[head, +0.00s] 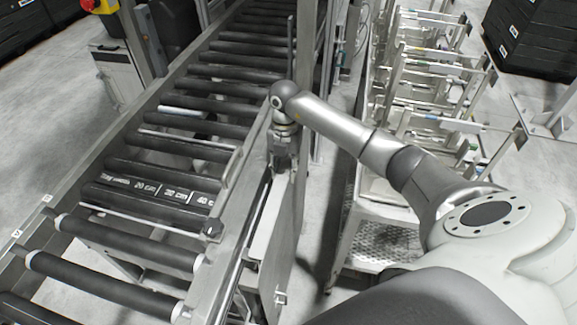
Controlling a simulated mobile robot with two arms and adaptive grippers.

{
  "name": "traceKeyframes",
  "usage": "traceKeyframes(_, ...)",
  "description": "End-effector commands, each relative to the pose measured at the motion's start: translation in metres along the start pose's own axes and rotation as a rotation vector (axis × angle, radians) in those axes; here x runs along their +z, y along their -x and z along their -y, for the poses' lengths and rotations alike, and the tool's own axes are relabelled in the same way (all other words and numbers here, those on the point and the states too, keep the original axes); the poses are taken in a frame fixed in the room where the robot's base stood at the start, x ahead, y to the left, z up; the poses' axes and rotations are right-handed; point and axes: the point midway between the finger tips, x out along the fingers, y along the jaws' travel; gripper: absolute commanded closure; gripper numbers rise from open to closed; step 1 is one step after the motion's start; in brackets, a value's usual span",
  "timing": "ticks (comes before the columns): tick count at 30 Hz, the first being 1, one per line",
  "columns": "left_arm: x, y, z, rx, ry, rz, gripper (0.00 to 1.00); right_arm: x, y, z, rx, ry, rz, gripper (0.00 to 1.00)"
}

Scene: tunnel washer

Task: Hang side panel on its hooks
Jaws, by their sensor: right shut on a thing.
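The side panel (287,225) is a long grey plate standing on edge along the right side of the roller conveyor (150,195). My right gripper (283,163) points down at the panel's far part and is shut on it. The wrist and the steep view hide the fingertips. The panel is close beside the conveyor frame; the hooks cannot be made out, so I cannot tell if it touches them. My left gripper is not in view.
A metal cart (378,262) with a perforated shelf stands right of the panel, with several wire-frame racks behind it. Dark crates (535,40) are at the far right. A narrow strip of floor (318,245) lies between panel and cart.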

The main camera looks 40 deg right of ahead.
Motion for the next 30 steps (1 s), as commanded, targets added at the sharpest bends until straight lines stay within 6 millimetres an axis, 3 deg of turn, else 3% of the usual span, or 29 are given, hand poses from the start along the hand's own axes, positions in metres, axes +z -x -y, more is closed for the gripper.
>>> traceKeyframes(6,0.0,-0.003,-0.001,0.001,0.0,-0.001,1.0,0.0,0.002,-0.008,0.003,0.001,0.0,1.0)
traceKeyframes(30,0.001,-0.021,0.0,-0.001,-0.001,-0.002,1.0,0.003,-0.025,-0.008,0.002,0.0,0.001,1.0)
